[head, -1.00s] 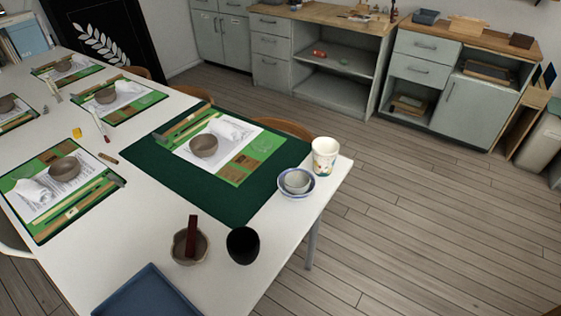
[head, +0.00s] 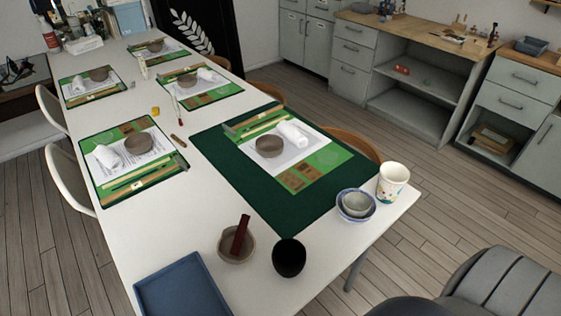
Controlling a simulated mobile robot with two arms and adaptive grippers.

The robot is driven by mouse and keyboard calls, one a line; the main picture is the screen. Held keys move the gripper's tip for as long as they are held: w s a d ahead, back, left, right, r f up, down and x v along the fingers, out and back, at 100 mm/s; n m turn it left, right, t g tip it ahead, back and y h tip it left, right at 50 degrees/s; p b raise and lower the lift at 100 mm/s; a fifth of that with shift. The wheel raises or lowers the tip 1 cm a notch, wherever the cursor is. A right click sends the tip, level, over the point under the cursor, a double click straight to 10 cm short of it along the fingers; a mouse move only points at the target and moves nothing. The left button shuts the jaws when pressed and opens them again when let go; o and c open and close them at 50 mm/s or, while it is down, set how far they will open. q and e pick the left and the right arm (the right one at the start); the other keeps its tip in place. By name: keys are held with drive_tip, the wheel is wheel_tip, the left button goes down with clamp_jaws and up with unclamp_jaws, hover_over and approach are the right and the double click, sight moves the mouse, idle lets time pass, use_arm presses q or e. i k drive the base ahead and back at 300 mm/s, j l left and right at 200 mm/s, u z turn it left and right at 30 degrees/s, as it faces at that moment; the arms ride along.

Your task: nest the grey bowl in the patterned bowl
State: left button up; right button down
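The small grey bowl (head: 355,202) is at the right end of the white table. It sits inside the rim of the wider blue-and-white patterned bowl (head: 343,212), which shows around and below it. It looks about upright; how deep it rests and whether it touches the bottom are hidden. Neither of my grippers shows in the head view.
A white patterned cup (head: 392,182) stands just right of the bowls. A black cup (head: 289,258), a brown bowl (head: 237,247) with a dark red block and a blue tray (head: 183,287) are nearer. A dark green mat (head: 260,199) lies behind.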

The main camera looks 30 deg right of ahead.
sight(356, 205)
drive_tip(key=l+u, duration=0.25)
drive_tip(key=l, duration=0.2)
drive_tip(key=l+u, duration=0.25)
drive_tip(key=l, duration=0.2)
drive_tip(key=k+l+u, duration=0.2)
drive_tip(key=l, duration=0.2)
drive_tip(key=k+l+u, duration=0.1)
drive_tip(key=l+u, duration=0.15)
drive_tip(key=l, duration=0.2)
drive_tip(key=k+l+u, duration=0.25)
drive_tip(key=l, duration=0.15)
drive_tip(key=k+l+u, duration=0.1)
drive_tip(key=l+u, duration=0.15)
drive_tip(key=l, duration=0.1)
